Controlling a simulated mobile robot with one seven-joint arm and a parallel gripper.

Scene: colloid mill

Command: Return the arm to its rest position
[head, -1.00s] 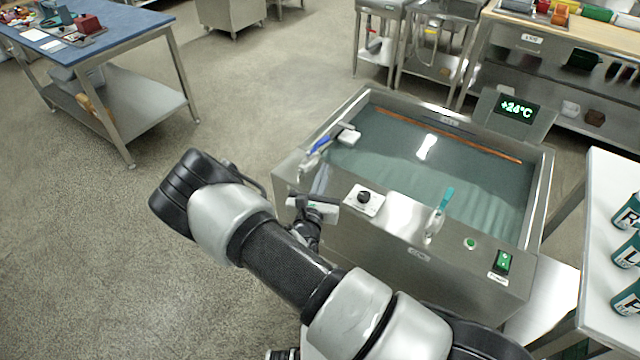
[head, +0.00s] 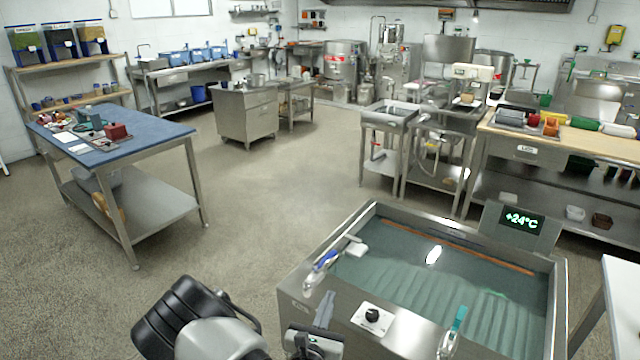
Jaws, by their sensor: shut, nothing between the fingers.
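My arm shows at the bottom of the head view, its black and silver elbow (head: 190,320) bent in front of the tank's left side. My gripper (head: 326,298) is at the bottom edge, close by the front left of the steel water tank (head: 310,290). Its fingers are together and hold nothing. Much of the gripper body and the lower arm is cut off by the frame. I cannot tell whether the gripper touches the tank.
A white table (head: 622,300) stands at right, a blue-topped table (head: 150,140) at left. The floor (head: 270,180) between is open.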

